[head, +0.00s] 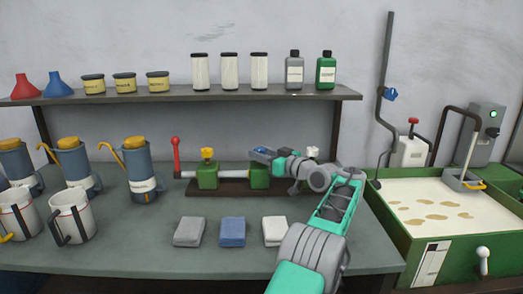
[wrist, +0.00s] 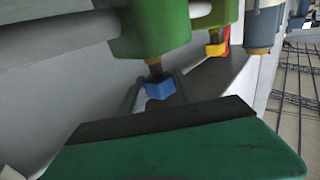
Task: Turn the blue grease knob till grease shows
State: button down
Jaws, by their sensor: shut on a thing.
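The blue grease knob (wrist: 160,88) sits on a short brass-coloured stem on a green block (wrist: 155,28) in the wrist view. My gripper (wrist: 158,90) is shut on it, with a dark finger on each side. In the head view my gripper (head: 266,154) reaches from the right to the right-hand green block (head: 259,176), and only a bit of blue shows there. No grease can be made out around the knob or block in either view.
A yellow knob (head: 207,153) tops the left block, with a red lever (head: 176,152) beside it. A blue jug (head: 141,170) stands further left. Three folded cloths (head: 232,232) lie in front.

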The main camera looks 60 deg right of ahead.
jog(key=c, duration=0.9)
grip_release()
jog(key=shift+w, duration=0.15)
jog(key=b+v, duration=0.6)
jog(key=v, duration=0.1)
jog(key=shift+s+a, duration=0.1)
jog(key=shift+s, duration=0.25)
jog(key=shift+r, duration=0.1)
